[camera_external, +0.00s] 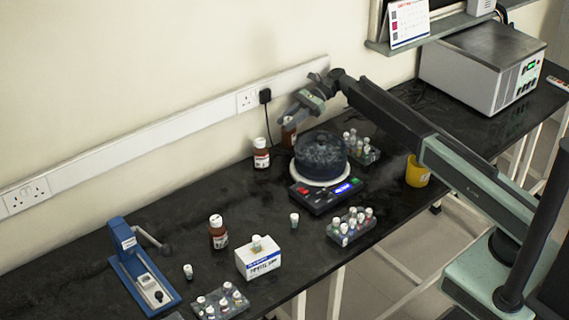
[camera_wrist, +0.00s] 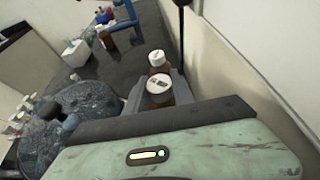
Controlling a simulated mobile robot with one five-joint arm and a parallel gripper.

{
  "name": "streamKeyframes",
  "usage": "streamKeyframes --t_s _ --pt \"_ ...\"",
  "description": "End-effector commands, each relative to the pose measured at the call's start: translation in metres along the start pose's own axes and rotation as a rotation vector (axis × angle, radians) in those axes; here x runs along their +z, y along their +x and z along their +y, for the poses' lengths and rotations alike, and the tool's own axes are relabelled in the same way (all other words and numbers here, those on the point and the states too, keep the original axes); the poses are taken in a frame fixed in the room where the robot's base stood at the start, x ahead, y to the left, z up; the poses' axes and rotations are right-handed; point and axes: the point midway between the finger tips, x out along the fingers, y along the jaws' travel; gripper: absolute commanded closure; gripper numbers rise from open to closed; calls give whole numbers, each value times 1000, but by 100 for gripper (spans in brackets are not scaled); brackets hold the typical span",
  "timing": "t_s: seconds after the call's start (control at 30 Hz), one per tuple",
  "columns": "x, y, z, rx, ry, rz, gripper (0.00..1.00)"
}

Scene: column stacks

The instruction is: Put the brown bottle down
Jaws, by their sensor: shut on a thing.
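The brown bottle (camera_external: 289,136) with a white cap is between the fingers of my gripper (camera_external: 292,114), behind the round dark-lidded device. In the wrist view my gripper (camera_wrist: 160,97) is shut on this bottle (camera_wrist: 159,99), with a finger on each side and the labelled cap facing the camera. The bottle looks upright.
The dark-lidded device (camera_external: 320,152) stands close in front. Vial racks (camera_external: 351,226), a yellow cup (camera_external: 417,172), a third brown bottle (camera_external: 218,237), a white box (camera_external: 258,262) and a blue stand (camera_external: 122,238) are on the bench (camera_external: 180,215). The wall is close behind.

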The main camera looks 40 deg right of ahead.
Motion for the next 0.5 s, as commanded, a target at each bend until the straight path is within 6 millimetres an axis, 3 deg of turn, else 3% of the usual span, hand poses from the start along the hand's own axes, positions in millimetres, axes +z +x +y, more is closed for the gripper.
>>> streamKeyframes --t_s 0.2,0.5 --pt "-34 14 0 0 0 0 100" --pt "-32 14 0 0 0 0 100"
